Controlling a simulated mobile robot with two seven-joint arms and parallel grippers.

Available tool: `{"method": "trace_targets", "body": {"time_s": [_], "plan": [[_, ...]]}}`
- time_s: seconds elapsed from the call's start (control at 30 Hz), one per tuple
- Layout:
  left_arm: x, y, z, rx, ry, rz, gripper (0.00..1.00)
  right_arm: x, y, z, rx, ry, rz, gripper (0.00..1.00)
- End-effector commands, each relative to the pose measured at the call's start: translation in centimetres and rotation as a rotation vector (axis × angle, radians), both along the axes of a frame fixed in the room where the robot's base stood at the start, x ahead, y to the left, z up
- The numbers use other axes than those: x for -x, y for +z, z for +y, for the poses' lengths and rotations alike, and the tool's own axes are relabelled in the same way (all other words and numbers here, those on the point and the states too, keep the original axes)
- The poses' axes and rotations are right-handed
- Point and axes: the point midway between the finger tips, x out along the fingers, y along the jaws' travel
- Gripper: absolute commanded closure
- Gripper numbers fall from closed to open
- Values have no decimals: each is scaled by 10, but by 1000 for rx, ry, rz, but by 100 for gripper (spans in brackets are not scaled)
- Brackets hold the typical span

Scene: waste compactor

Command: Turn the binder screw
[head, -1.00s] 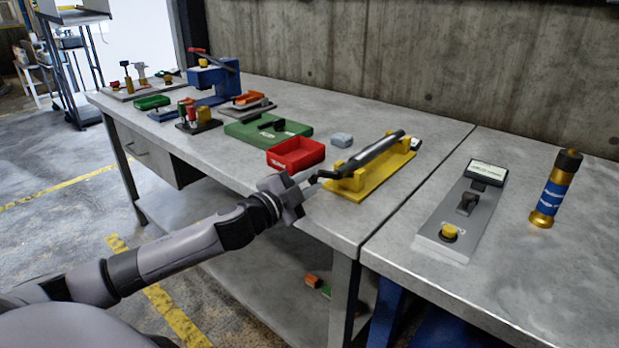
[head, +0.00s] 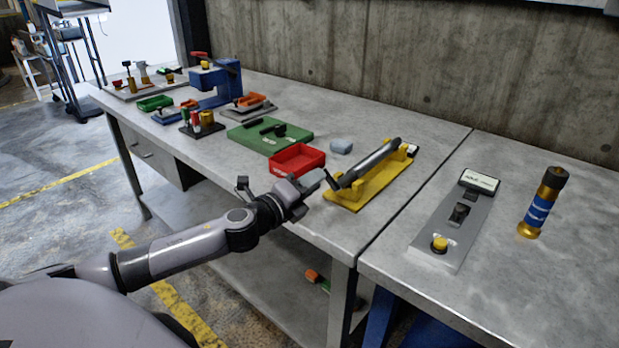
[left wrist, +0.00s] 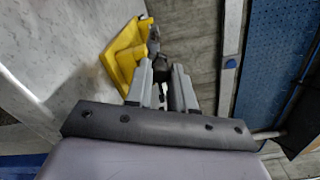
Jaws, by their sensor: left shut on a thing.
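A yellow stand (head: 372,190) on the bench holds a grey cylinder (head: 372,162) along its length, probably the binder screw. A dark crank handle (head: 332,181) sits at its near left end. My left gripper (head: 318,180) reaches in from the left over the bench's front edge, with its fingers at the handle, shut on it. In the left wrist view the fingers (left wrist: 162,84) close around the dark handle (left wrist: 154,42), beside the yellow stand (left wrist: 121,60). The fingers hide part of the handle. My right gripper is not in view.
A grey panel with a yellow knob (head: 440,243) and a blue-gold cylinder (head: 541,203) are at right. Bare bench lies between stand and panel.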

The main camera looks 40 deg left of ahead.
Motion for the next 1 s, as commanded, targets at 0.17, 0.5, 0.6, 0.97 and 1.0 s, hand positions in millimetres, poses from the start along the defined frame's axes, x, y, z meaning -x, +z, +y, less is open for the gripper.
{"method": "trace_targets", "body": {"time_s": [0.17,0.5,0.6,0.97,1.0], "plan": [[0,11,-5,-169,0,-19,100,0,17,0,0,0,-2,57],[1,16,-17,-487,-2,-44,100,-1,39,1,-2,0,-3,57],[1,17,-20,-572,-1,-51,100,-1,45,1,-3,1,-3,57],[2,16,-29,-796,-4,-68,100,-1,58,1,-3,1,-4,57],[2,16,-30,-811,-4,-69,100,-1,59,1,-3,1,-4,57]]}}
